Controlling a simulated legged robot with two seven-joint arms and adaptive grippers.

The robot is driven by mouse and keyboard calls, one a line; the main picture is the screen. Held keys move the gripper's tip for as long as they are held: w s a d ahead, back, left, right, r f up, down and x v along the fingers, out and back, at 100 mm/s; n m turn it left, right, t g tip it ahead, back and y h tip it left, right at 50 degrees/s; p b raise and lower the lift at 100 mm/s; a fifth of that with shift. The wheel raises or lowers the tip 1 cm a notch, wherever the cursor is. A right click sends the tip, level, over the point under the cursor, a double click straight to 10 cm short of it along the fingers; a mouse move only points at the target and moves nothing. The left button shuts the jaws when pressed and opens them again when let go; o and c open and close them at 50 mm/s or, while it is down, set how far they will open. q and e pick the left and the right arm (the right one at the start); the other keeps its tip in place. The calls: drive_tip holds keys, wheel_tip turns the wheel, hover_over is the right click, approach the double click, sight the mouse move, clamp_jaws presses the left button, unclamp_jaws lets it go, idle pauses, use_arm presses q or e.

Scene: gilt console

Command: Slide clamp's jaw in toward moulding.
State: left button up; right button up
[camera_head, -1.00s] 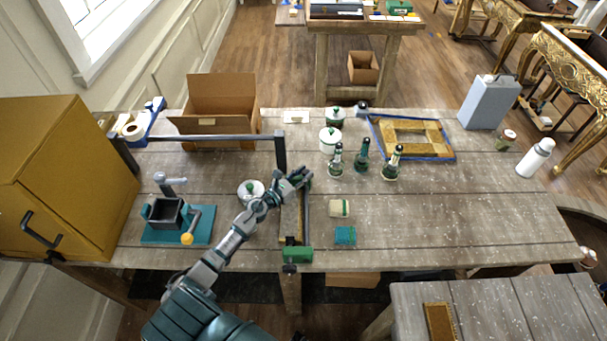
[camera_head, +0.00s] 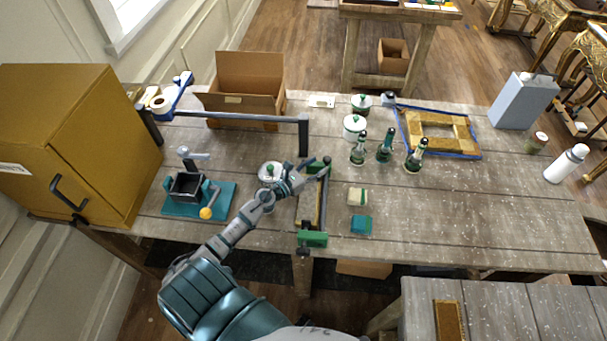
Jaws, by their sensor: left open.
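A bar clamp lies on the workbench, running away from me. Its green near jaw (camera_head: 313,239) sits close to the front edge. A strip of gilt moulding (camera_head: 307,208) lies along the left side of the clamp's dark bar (camera_head: 323,205). My left gripper (camera_head: 320,174) is open at the clamp's far end, with its fingers around or just over the green far jaw there. The fingers hide much of that jaw, and I cannot tell whether they touch it. My right gripper is not in view.
A lidded pot (camera_head: 270,173) stands just left of my left gripper. Green-necked bottles (camera_head: 385,151) stand behind.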

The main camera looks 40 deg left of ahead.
use_arm(q)
drive_tip(key=v, duration=0.8)
drive_tip(key=shift+s+a, duration=0.1)
drive_tip(key=shift+f, duration=0.1)
